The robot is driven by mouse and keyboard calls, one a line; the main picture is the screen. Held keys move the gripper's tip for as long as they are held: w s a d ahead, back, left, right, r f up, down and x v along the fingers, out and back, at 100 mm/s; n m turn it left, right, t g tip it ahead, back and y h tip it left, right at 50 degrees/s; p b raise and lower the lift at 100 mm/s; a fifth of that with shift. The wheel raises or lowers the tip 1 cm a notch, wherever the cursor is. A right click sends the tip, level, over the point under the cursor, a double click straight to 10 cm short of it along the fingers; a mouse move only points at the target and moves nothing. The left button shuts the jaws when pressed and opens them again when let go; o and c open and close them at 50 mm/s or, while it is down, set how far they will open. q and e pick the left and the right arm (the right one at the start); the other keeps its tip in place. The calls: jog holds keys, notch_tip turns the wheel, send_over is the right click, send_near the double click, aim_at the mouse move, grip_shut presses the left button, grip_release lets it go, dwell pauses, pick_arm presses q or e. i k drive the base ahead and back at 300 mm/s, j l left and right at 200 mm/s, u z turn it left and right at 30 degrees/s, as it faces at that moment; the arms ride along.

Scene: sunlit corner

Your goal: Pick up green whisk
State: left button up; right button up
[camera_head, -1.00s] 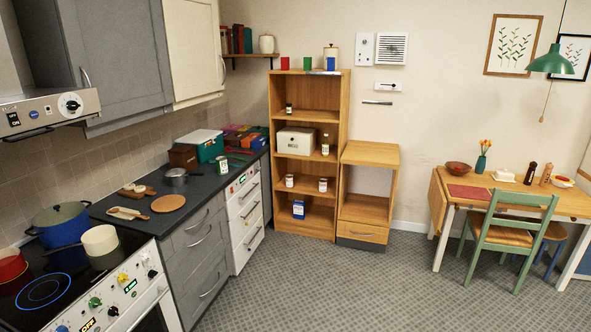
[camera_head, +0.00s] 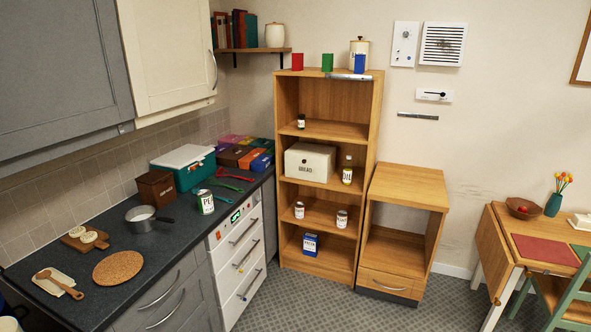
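Several long utensils lie on the dark counter (camera_head: 130,232) near its right end. One is a green utensil (camera_head: 226,185), lying between a red utensil (camera_head: 236,175) and a teal one (camera_head: 221,198). They are too small to tell for certain which is a whisk. Neither of my grippers is in view.
A pea tin (camera_head: 206,202), a brown box (camera_head: 156,188) and a teal-and-white box (camera_head: 184,166) stand left of the utensils. A saucepan (camera_head: 145,221) and cork mat (camera_head: 118,267) lie nearer. The wooden shelf (camera_head: 328,128) stands right of the counter. The floor (camera_head: 350,312) in front is clear.

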aim_at(224, 186)
jog(key=i+l+u, duration=0.1)
jog(key=i+u, duration=0.2)
jog(key=i, duration=0.15)
jog(key=i+l+u, duration=0.65)
jog(key=i, duration=0.45)
jog(key=l+z, duration=0.05)
